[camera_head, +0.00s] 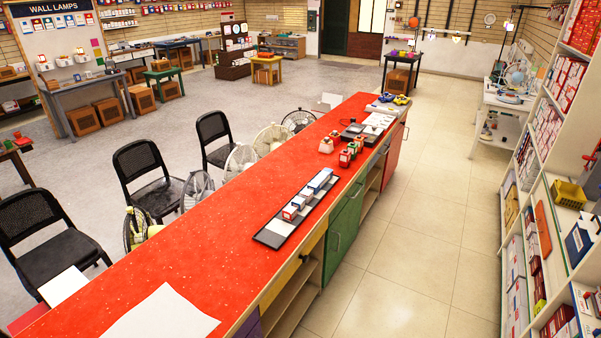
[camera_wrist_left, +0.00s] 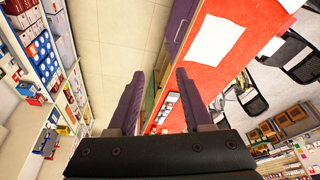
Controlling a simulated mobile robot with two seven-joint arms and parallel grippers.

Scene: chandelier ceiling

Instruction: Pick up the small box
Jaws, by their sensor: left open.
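Several small boxes (camera_head: 307,195), white, red and blue, stand in a row on a dark tray (camera_head: 266,238) on the red counter (camera_head: 190,240). More small red and green boxes (camera_head: 346,156) stand farther along the counter. I cannot tell which one is the small box. My left gripper (camera_wrist_left: 158,75) shows in the left wrist view with its two purple-grey fingers spread and nothing between them. The counter (camera_wrist_left: 228,72) and the tray's boxes (camera_wrist_left: 168,102) lie beyond the fingers, apart from them. My right gripper is in neither view.
A white sheet (camera_head: 162,314) lies on the counter's near end. Black chairs (camera_head: 150,185) and several fans (camera_head: 197,188) stand along its left side. A stocked shelf (camera_head: 545,190) lines the right. The tiled aisle (camera_head: 420,220) between is clear.

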